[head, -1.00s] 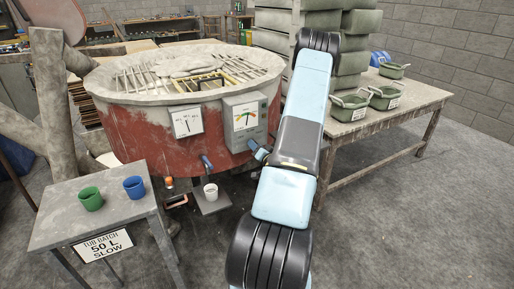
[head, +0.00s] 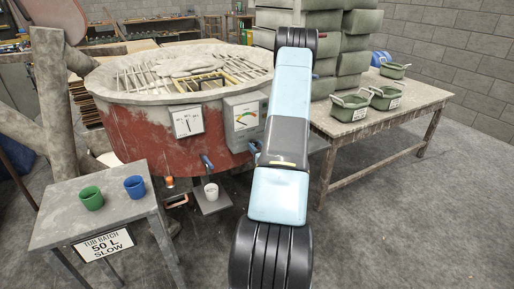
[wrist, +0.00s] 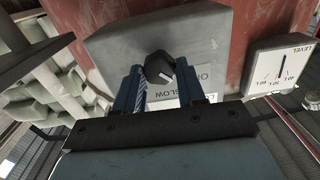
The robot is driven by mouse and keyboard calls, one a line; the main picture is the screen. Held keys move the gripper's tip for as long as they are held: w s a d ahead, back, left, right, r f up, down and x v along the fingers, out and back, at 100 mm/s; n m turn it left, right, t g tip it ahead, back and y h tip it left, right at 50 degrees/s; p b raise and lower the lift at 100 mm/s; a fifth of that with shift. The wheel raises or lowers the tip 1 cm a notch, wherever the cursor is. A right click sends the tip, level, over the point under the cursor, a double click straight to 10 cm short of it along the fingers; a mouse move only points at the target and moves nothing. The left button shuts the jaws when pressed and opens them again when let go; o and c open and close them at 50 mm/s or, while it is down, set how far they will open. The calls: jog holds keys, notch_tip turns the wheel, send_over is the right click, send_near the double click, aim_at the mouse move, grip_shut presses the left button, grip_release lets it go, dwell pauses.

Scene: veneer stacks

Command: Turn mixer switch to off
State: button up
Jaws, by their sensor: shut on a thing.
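The mixer switch is a round black knob (wrist: 158,66) with a white pointer mark on the grey control box (wrist: 190,38). The mark points to the lower right in the wrist view. A white label (wrist: 182,102) by the knob reads SLOW, with other lettering partly hidden by a finger. My gripper (wrist: 165,82) has its two blue fingers either side of the knob, shut on it. In the head view the control box (head: 236,108) with its coloured dial stands on the red mixer tub (head: 140,136).
A level gauge (head: 187,121) sits left of the box. A bench (head: 375,123) holds green bins.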

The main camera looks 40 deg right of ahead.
jog(key=shift+s+f, duration=0.1)
jog(key=shift+f, duration=0.05)
dwell(0.4)
jog(key=o, duration=1.1)
jog(key=shift+c, duration=0.2)
jog(key=v, duration=1.3)
jog(key=shift+s, duration=0.35)
